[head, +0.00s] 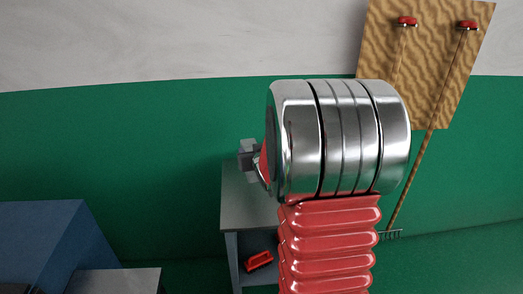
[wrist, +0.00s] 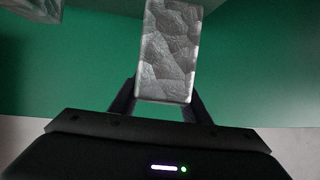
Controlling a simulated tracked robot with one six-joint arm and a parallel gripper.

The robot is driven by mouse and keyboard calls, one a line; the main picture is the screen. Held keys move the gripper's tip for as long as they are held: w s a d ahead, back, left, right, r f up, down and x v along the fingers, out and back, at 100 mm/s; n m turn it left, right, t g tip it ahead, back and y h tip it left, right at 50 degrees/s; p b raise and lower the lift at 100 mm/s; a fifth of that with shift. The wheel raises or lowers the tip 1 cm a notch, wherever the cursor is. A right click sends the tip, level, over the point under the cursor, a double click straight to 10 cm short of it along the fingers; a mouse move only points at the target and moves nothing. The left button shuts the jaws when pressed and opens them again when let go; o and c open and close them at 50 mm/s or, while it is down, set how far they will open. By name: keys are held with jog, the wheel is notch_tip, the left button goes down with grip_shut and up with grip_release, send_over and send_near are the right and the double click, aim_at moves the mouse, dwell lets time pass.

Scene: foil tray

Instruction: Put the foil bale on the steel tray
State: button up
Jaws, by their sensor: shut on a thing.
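The foil bale (wrist: 167,50) is a grey block with a crumpled, faceted face, upright in the wrist view. My gripper (wrist: 163,98) is shut on it, with one dark finger at each side of its near end. In the head view a small grey block (head: 247,154) sticks out to the left of my arm and seems to be the same bale, above the back of a grey table. My arm hides most of the gripper there. I cannot make out the steel tray for certain in either view.
The grey table (head: 248,205) is partly behind my arm, with a red object (head: 259,261) below its top. A blue-grey box (head: 45,240) and a pale grey surface (head: 115,281) are at lower left. A brown board (head: 440,95) with hung tools is at right.

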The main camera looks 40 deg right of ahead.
jog(key=w+a+f+n+y, duration=0.1)
jog(key=a+f+n+y, duration=0.1)
jog(key=a, duration=1.4)
jog(key=w+a+f+n+t+y, duration=0.1)
jog(key=w+a+f+n+y, duration=0.1)
jog(key=a, duration=1.4)
jog(key=shift+w+a+f+n+y, duration=0.2)
jog(key=shift+a+f+n+y, duration=0.25)
jog(key=shift+y, duration=0.35)
jog(key=shift+s+d, duration=0.1)
